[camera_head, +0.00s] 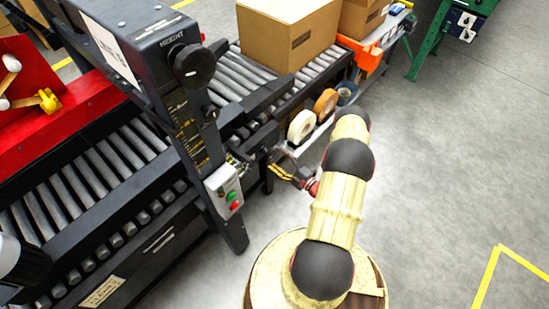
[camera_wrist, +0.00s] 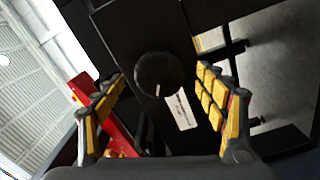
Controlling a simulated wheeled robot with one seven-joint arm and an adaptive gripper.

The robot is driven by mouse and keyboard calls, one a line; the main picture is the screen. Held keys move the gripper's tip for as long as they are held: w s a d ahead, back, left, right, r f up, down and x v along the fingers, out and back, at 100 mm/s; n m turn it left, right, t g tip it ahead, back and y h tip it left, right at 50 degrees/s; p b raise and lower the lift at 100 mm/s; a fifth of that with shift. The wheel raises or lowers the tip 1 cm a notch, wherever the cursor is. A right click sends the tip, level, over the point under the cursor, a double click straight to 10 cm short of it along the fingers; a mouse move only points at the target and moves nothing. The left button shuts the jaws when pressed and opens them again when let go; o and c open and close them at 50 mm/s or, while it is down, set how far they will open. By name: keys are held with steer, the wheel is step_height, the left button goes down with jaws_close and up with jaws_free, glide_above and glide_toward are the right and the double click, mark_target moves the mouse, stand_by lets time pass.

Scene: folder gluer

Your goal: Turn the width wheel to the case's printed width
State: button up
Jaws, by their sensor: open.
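In the wrist view, a round black wheel (camera_wrist: 158,76) with a short white mark sits on a black panel, beyond and between my fingers. A pale label (camera_wrist: 181,110) beside it is too blurred to read, so I cannot tell if this is the width wheel. My gripper (camera_head: 282,170) is open and empty, beside the machine's post; its yellow-padded fingers (camera_wrist: 162,82) show apart in the wrist view, with no visible contact on the wheel. In the head view, a black knob (camera_head: 195,66) marked HEIGHT tops the post. A cardboard case (camera_head: 288,32) rests on the rollers; no width print is legible.
A control box (camera_head: 224,190) with green and red buttons is on the post. Tape rolls (camera_head: 302,126) sit on a side shelf near my arm. A red panel (camera_head: 60,95) stands at left.

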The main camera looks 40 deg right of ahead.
steer(key=s, duration=1)
steer(key=shift+s+d+f, duration=0.15)
steer(key=shift+d, duration=0.2)
